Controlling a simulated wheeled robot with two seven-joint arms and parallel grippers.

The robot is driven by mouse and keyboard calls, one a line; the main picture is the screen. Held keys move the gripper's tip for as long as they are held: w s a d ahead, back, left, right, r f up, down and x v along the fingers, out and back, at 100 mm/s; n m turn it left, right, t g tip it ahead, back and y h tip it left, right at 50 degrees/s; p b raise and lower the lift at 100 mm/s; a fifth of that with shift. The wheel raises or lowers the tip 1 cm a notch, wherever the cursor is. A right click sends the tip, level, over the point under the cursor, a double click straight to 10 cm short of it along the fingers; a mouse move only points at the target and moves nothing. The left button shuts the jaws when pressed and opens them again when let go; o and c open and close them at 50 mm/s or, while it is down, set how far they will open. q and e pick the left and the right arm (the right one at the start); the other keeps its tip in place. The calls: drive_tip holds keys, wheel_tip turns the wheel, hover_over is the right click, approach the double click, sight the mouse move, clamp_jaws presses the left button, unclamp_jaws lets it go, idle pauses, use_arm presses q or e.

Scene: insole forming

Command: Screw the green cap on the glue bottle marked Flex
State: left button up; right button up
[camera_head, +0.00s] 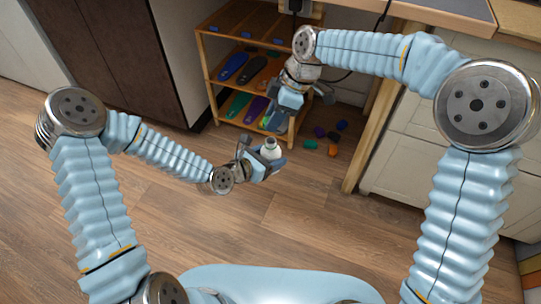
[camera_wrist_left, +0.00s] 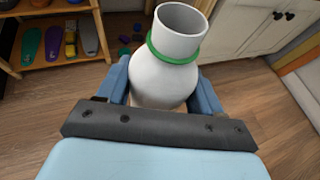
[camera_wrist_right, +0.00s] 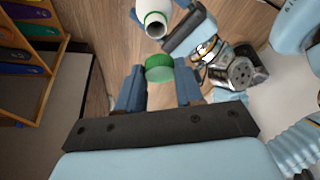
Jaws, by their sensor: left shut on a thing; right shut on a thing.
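A white glue bottle (camera_wrist_left: 160,75) with an open mouth and a green ring round its neck is in my left gripper (camera_head: 268,160). It also shows in the head view (camera_head: 270,150) and at the top of the right wrist view (camera_wrist_right: 153,14). No Flex marking is readable. The green cap (camera_wrist_right: 159,68) is between the fingertips of my right gripper (camera_wrist_right: 159,84). In the right wrist view the cap is close to the bottle's open mouth, with a small gap in the picture. In the head view my right gripper (camera_head: 284,118) is above the bottle, and the cap is not clear there.
A wooden shelf (camera_head: 208,75) with coloured insoles stands behind the grippers. Several small coloured objects (camera_head: 333,150) lie on the floor right of it. A wooden table leg (camera_head: 366,150) and white cabinets (camera_head: 400,165) are at the right. The floor around my left gripper is clear.

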sight(271, 141)
idle(0.3)
drive_tip(key=shift+f, duration=2)
drive_tip(key=shift+d, duration=0.1)
drive_tip(key=shift+f, duration=0.1)
drive_tip(key=shift+f, duration=0.8)
drive_tip(key=shift+f, duration=0.55)
